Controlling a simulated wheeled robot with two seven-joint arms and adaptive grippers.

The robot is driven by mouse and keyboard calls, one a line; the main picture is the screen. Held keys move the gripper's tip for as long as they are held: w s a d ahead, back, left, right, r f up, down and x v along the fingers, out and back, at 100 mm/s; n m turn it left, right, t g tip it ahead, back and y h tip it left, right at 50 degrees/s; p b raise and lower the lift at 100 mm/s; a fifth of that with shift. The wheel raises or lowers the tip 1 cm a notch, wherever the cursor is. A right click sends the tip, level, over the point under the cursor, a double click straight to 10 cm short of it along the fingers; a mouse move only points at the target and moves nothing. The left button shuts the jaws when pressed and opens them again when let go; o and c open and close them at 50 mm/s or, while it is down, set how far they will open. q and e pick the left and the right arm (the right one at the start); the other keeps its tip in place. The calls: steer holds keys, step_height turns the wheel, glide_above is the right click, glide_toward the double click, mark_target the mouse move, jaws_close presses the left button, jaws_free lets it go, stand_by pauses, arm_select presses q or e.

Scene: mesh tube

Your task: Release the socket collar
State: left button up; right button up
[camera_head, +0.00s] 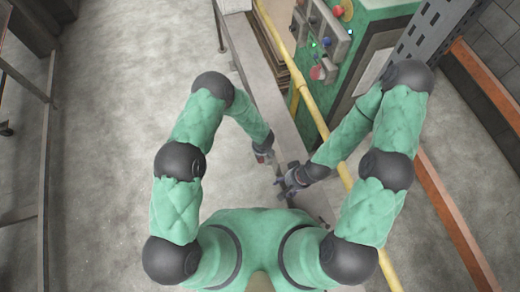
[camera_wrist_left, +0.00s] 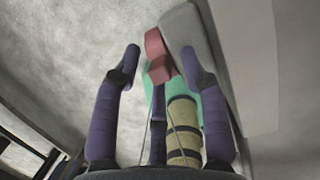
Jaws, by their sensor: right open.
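I cannot tell which part is the socket collar. My right gripper (camera_head: 281,182) is open and empty, lower and to the right of the left one, close to the bench.
A yellow rail (camera_head: 313,112) runs along the far side of the bench (camera_head: 254,70). A green machine cabinet (camera_head: 352,60) with knobs and a red button stands behind it. An orange beam (camera_head: 450,215) lies at the right. The floor at the left (camera_head: 110,140) is clear.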

arm_select(q)
steer(key=shift+s+r, duration=0.1)
steer(key=v, duration=1.1)
steer(key=shift+r, duration=0.35)
steer(key=shift+s, duration=0.1)
